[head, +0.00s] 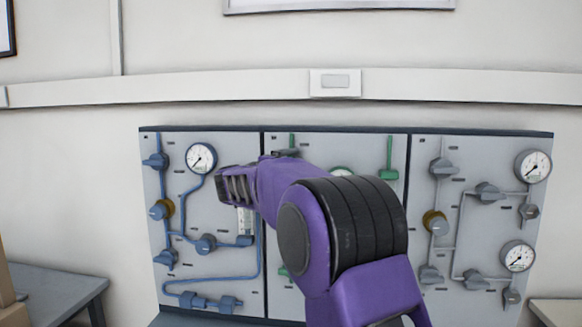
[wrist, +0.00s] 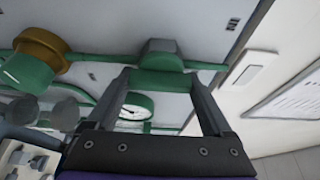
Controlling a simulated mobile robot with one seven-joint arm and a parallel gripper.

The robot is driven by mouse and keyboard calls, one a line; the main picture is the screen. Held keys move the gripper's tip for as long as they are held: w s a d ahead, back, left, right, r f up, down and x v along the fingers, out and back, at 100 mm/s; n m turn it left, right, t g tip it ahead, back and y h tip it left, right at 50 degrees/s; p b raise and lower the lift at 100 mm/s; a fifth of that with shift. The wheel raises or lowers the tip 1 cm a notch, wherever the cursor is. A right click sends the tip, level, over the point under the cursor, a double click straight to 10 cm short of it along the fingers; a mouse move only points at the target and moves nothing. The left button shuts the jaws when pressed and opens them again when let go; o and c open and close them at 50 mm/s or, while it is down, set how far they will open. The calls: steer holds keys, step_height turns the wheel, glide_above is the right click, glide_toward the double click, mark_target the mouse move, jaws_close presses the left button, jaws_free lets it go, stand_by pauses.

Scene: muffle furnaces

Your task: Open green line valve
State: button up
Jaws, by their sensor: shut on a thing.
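The green line runs on the middle panel (head: 340,146). In the wrist view, a green valve handle (wrist: 155,82) sits between the two fingers of my gripper (wrist: 158,84), which is shut on it. Its grey-green body (wrist: 160,52) sits on the green pipe just beyond the fingertips. In the head view my purple arm covers the held valve and most of this panel. Another green valve handle (head: 389,173) shows at the panel's upper right. A green valve with a gold collar (wrist: 40,52) is at the left in the wrist view.
A gauge (wrist: 137,105) of the green line shows between my fingers. The left panel (head: 222,262) has blue pipes and valves; the right panel (head: 470,150) has grey ones. A grey table (head: 60,290) stands at the lower left.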

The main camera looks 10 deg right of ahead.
steer(key=shift+f, duration=0.1)
steer(key=o, duration=1.1)
steer(key=shift+o, duration=0.2)
steer(key=v, duration=1.7)
steer(key=shift+a+b, duration=0.25)
steer(key=shift+b, duration=0.05)
steer(key=shift+s, duration=0.15)
